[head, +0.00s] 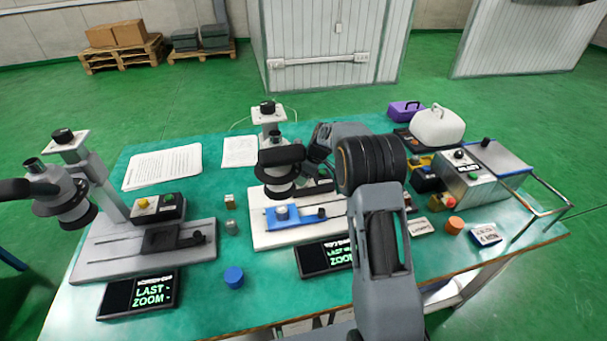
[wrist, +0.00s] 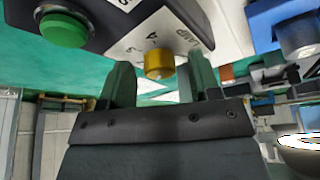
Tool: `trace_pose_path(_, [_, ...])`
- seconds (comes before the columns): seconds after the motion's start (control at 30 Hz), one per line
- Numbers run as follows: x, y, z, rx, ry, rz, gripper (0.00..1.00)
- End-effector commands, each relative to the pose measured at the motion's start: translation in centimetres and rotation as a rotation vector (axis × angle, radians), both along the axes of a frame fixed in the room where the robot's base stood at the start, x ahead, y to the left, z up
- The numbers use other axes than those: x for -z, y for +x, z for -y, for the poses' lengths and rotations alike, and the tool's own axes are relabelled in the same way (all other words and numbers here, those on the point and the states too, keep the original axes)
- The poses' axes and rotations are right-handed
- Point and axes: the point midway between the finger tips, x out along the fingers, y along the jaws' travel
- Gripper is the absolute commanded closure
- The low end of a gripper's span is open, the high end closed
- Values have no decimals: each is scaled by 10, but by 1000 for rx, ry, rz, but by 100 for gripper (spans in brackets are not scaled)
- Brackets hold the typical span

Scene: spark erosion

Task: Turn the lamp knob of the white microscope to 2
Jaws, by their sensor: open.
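The white microscope (head: 262,241) stands mid-table with a blue stage (head: 262,217) on its base. Its lamp knob (wrist: 159,63) is a short yellow cylinder on a light panel marked LAMP in the wrist view. Printed marks sit around the knob, partly cut off; I cannot read its setting for certain. My gripper (wrist: 163,79) is open, one finger on each side of the knob, with no clear contact. In the head view my arm hides much of the lamp panel.
A green button (wrist: 63,28) sits beside the lamp panel. A grey microscope (head: 92,250) stands at the left. A display (head: 325,257) lies in front of the white base. A blue cap (head: 233,277) and an orange cylinder (head: 455,224) stand on the table.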

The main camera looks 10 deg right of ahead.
Motion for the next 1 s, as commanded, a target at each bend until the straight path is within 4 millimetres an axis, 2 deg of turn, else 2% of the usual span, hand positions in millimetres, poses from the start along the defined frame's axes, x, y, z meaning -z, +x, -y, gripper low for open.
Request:
trace_pose_path(0.07, [0, 0, 0, 0, 0, 0, 43])
trace_pose_path(0.6, [0, 0, 0, 0, 0, 0, 92])
trace_pose_path(0.8, [1, 0, 0, 25, -1, 1, 92])
trace_pose_path(1.0, [2, -1, 0, 129, -1, 3, 92])
